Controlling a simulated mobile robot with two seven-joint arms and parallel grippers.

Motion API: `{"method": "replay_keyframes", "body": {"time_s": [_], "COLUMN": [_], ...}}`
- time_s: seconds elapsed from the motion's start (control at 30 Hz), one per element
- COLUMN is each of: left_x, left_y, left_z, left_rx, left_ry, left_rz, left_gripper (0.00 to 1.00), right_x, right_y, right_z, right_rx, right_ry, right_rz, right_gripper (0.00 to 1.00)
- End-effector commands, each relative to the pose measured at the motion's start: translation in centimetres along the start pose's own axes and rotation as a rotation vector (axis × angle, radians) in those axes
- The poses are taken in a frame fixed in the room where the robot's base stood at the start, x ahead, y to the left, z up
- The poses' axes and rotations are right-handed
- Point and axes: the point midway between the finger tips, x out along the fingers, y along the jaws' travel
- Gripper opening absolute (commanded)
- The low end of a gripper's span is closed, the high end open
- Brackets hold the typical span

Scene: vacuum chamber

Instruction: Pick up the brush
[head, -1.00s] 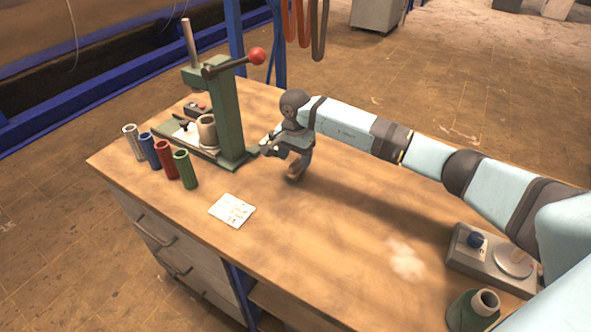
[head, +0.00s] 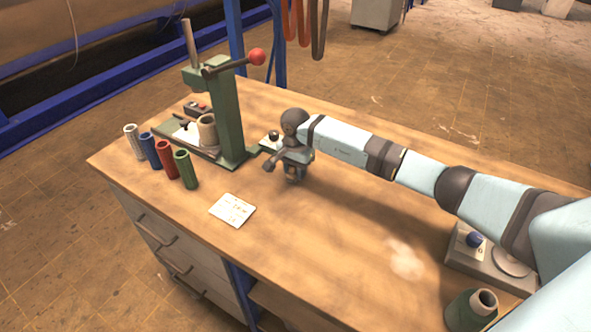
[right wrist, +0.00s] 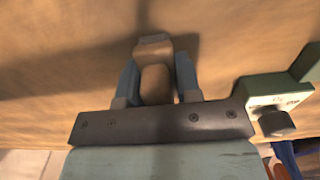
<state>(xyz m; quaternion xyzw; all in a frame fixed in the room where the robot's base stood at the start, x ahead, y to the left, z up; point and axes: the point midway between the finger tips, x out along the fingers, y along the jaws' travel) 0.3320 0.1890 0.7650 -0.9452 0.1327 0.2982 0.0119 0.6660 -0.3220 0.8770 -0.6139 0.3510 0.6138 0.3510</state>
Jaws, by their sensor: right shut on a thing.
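The brush shows in the right wrist view as a tan wooden block (right wrist: 156,84) between the two bluish fingers of my right gripper (right wrist: 157,72). The gripper is shut on it, with a finger on each side. In the head view my right gripper (head: 293,174) points down at the bench top, just right of the green press. There the brush is mostly hidden by the gripper, and I cannot tell whether it still touches the wood. My left gripper is not in view.
The green press (head: 232,120) with a red-knobbed lever stands close left of my gripper.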

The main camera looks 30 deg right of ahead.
Motion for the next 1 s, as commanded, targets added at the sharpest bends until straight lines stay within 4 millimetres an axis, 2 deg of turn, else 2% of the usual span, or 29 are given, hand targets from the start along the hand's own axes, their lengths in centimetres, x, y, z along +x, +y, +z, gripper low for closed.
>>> {"method": "replay_keyframes", "body": {"time_s": [0.17, 0.37, 0.53, 0.8, 1.0], "left_x": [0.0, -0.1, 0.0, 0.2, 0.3], "left_y": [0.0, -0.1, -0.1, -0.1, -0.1], "left_z": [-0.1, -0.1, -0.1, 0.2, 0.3], "left_rx": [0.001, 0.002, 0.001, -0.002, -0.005], "left_ry": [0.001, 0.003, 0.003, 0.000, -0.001], "left_rz": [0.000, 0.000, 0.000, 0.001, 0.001], "left_gripper": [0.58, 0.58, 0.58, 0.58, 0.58], "right_x": [-0.2, -1.7, -4.8, -11.9, -16.1], "right_y": [0.0, 0.0, -0.1, 0.0, -0.1], "right_z": [0.0, -0.1, -0.1, -0.1, -0.1], "right_rx": [0.000, 0.000, 0.000, 0.000, 0.000], "right_ry": [0.000, 0.001, 0.003, 0.004, 0.003], "right_rz": [-0.001, -0.001, -0.004, -0.004, -0.002], "right_gripper": [0.07, 0.07, 0.07, 0.07, 0.07]}}
